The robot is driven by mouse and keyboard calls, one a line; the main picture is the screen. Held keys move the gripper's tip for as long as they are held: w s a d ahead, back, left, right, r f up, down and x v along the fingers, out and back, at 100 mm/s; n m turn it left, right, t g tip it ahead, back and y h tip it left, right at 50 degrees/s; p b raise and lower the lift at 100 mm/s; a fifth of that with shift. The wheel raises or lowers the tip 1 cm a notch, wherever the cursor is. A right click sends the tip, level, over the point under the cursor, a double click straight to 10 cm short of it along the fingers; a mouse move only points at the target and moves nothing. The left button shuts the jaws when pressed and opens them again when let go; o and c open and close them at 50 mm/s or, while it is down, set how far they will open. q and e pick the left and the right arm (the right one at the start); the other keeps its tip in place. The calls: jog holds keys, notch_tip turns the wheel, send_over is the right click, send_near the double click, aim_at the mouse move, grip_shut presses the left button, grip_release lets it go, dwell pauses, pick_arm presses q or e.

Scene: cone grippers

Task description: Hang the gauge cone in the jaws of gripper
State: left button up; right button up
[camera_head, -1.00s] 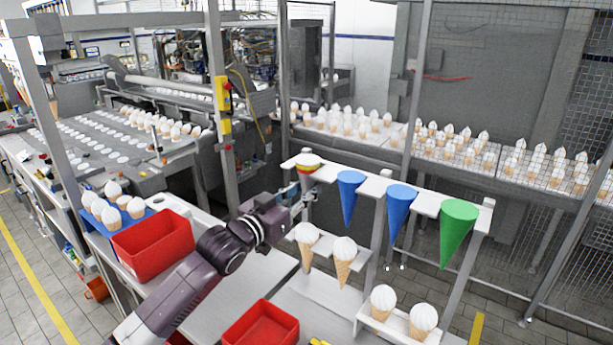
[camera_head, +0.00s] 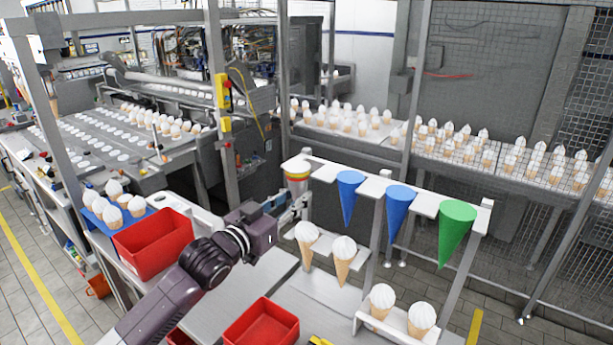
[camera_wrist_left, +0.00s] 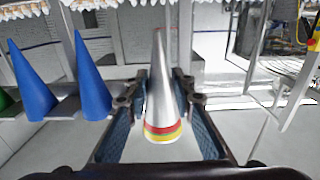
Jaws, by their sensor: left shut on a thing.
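The gauge cone is silver with red, yellow and green bands at its wide end. It is at the left end of the white rail (camera_head: 372,187) in the head view (camera_head: 297,170), wide end up. My left gripper (camera_head: 297,203) is shut on it. In the left wrist view the cone (camera_wrist_left: 162,95) stands between my two fingers, its tip toward the top of the picture. Whether the cone touches the rail is unclear. Two blue cones (camera_head: 349,196) (camera_head: 396,213) and a green cone (camera_head: 454,230) hang along the rail. My right gripper is out of view.
Two ice-cream cones (camera_head: 306,243) (camera_head: 343,259) stand below the rail. Two more sit in a white holder (camera_head: 401,325) at the lower right. Red bins (camera_head: 152,243) (camera_head: 262,328) stand by my left arm. Grey posts rise behind.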

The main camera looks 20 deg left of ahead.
pick_arm(q)
jog(key=shift+p+v, duration=0.5)
jog(key=shift+v, duration=1.8)
